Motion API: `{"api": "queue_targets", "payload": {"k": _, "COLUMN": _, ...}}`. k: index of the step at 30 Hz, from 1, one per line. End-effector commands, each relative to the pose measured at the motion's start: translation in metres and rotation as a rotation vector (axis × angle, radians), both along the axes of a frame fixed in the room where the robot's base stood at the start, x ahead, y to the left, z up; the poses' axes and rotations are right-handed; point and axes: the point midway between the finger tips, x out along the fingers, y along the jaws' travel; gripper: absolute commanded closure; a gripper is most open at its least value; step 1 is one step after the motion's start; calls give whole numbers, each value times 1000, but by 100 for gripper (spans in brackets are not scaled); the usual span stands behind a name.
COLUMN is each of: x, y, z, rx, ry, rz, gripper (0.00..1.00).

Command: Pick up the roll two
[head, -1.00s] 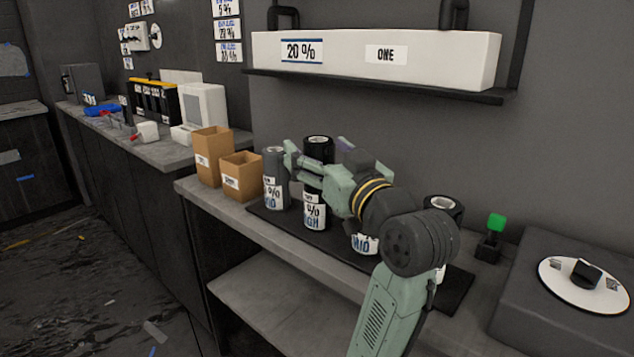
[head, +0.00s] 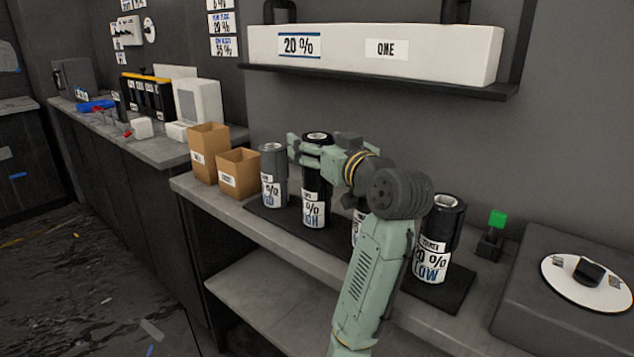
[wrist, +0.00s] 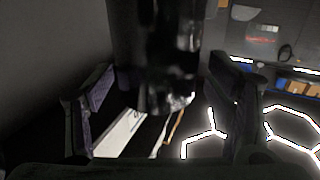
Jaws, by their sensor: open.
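Several upright film rolls stand in a row on a dark mat (head: 443,295). The second from the left is a black roll (head: 314,212) with a white label whose lower word looks like HIGH; I cannot read a number two on it. My gripper (head: 306,150) is at its upper part, fingers open on either side of it. In the wrist view, the dark roll (wrist: 155,45) stands between the open fingers (wrist: 162,95); contact cannot be told. A grey roll (head: 273,172) is just left. A third roll (head: 356,228) is mostly hidden by my arm. A black roll marked LOW (head: 432,255) stands at right.
Two cardboard boxes (head: 238,174) stand left of the rolls. A white box marked 20 % ONE (head: 345,55) sits on a wall shelf above. A green-topped switch (head: 496,220) and a dial on a dark block (head: 535,300) are at right.

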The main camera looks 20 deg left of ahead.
Motion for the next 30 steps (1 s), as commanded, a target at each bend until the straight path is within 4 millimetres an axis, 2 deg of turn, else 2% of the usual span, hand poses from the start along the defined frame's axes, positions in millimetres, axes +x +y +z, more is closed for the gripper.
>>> {"api": "queue_targets", "payload": {"k": 9, "x": 4, "y": 5, "z": 0, "rx": 0, "ry": -1, "rz": -1, "gripper": 26}}
{"api": "queue_targets", "payload": {"k": 30, "x": 4, "y": 5, "z": 0, "rx": 0, "ry": -1, "rz": -1, "gripper": 73}}
